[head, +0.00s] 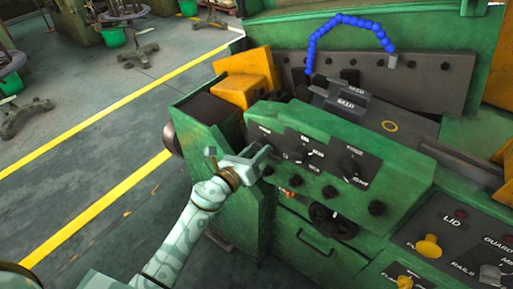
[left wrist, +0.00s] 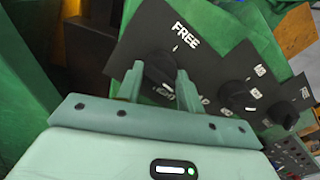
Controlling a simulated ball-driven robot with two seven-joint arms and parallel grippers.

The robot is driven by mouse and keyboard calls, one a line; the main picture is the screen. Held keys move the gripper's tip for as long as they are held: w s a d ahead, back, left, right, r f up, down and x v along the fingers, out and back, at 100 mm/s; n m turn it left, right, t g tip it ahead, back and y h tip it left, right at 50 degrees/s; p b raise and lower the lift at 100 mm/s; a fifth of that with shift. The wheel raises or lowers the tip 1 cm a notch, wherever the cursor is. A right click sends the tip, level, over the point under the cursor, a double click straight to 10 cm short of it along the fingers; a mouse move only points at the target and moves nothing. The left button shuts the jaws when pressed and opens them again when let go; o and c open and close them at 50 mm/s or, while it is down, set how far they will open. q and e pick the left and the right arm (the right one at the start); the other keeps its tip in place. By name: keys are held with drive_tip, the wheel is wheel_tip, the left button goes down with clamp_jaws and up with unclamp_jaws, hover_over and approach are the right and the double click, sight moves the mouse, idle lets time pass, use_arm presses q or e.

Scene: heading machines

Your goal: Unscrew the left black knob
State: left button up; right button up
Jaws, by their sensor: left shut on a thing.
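A green machine housing (head: 330,158) carries dark label plates with black knobs. My left gripper (head: 262,152) is at the left end of this housing, its arm coming from the lower left. In the left wrist view its two fingers (left wrist: 160,84) are around a black dial knob (left wrist: 160,68) below the word FREE, shut on it. The fingers partly hide this knob. My right gripper is not in view.
More dial knobs (head: 349,166) are to the right on the housing, and a middle one shows in the left wrist view (left wrist: 236,96). A black handwheel (head: 333,220) is below. Yellow blocks (head: 246,78) stand behind. A control panel (head: 450,235) is at lower right.

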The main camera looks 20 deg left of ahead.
use_arm(q)
drive_tip(key=n+p, duration=0.3)
drive_tip(key=n, duration=0.6)
drive_tip(key=shift+r, duration=0.1)
drive_tip(key=n+p, duration=0.2)
drive_tip(key=n, duration=0.3)
drive_tip(key=shift+n, duration=0.3)
drive_tip(key=shift+n+p, duration=0.75)
drive_tip(key=shift+n, duration=1.15)
drive_tip(key=shift+s, duration=0.1)
drive_tip(key=o, duration=1)
drive_tip(key=v, duration=1.6)
drive_tip(key=shift+s, duration=0.15)
